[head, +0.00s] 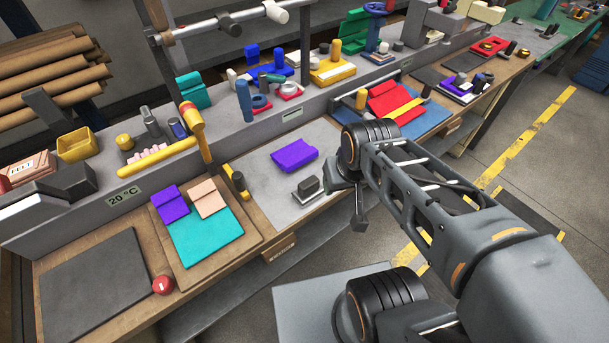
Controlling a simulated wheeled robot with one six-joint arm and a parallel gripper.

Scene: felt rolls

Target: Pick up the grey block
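A small dark grey block (309,186) sits on the light grey work surface in the middle of the bench, near its front edge. It appears to rest on or against a flat, lighter grey piece. My gripper (347,194) hangs just to the right of the block, at the end of my arm, which reaches in from the lower right. The gripper looks apart from the block. Its fingers are small and partly hidden by my wrist, so I cannot tell if they are open or shut.
A purple felt piece (294,155) lies just behind the block. A yellow-and-black tool (238,184) stands to the left. A teal sheet (205,236) with purple and peach pieces lies farther left. Red and yellow felt (398,101) lies to the right. The light grey mat (262,187) has free room.

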